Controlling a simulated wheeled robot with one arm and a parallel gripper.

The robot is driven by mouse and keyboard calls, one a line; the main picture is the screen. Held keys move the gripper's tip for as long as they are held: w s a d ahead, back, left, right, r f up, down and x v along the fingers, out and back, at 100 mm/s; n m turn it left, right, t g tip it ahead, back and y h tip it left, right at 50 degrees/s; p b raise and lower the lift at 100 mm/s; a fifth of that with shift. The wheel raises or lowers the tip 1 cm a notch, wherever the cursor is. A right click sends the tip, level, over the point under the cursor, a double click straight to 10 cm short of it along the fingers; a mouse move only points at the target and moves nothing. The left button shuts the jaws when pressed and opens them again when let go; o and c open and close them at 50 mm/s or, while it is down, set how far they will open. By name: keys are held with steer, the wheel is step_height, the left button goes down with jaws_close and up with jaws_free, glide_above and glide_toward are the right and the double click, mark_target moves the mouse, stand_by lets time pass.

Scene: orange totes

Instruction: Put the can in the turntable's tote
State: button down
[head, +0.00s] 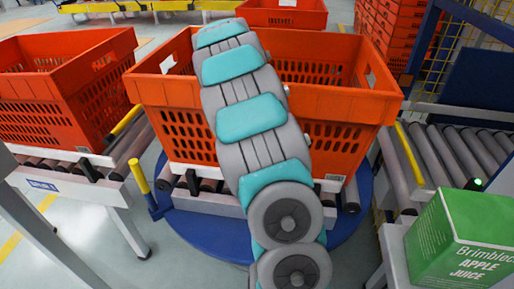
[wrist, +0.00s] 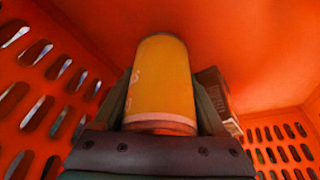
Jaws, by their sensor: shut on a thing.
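A yellow-orange can (wrist: 162,78) with a pale band at its near end sits between the two fingers of my gripper (wrist: 163,95) in the wrist view. My gripper is shut on it. Orange perforated tote walls surround the can and gripper there. In the head view the turntable's orange tote (head: 185,135) stands on rollers over the round blue turntable (head: 345,240). My arm reaches over this tote and hides part of it. The gripper and can are hidden in the head view.
A brown box (wrist: 218,95) lies just right of the can inside the tote. Another orange tote (head: 50,110) stands on the left conveyor. A green apple juice carton (head: 440,240) stands at the lower right, near an empty roller conveyor (head: 450,150). More orange totes (head: 285,14) are behind.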

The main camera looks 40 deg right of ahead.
steer(key=shift+f, duration=0.8)
steer(key=shift+f, duration=0.1)
jaws_free()
steer(key=v, duration=1.1)
steer(key=shift+a+p, duration=0.1)
steer(key=shift+p, duration=0.3)
steer(key=shift+w+r+p, duration=0.2)
steer(key=shift+r+p, duration=0.2)
steer(key=shift+r, duration=0.2)
